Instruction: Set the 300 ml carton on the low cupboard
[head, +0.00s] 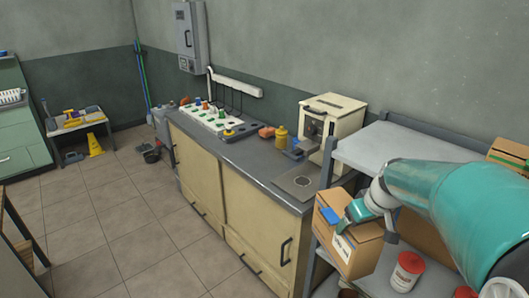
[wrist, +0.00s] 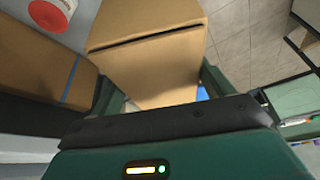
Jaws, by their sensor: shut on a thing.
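A brown cardboard carton (head: 347,248) with a white label is held by my gripper (head: 352,212), beside the right end of the cupboard and in front of the shelf rack. The label is too small to read. In the wrist view the carton (wrist: 165,60) sits between the fingers of my gripper (wrist: 160,88), which are shut on it. A blue patch shows at its edge. The low cupboard (head: 262,222) has cream doors and a grey top (head: 255,150).
A cream machine (head: 331,122), a yellow jar (head: 281,137) and a white tray of coloured items (head: 215,117) stand on the cupboard top. A grey shelf rack (head: 375,147) holds a red-lidded tub (head: 408,272) and other cartons. The tiled floor (head: 130,235) in front is clear.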

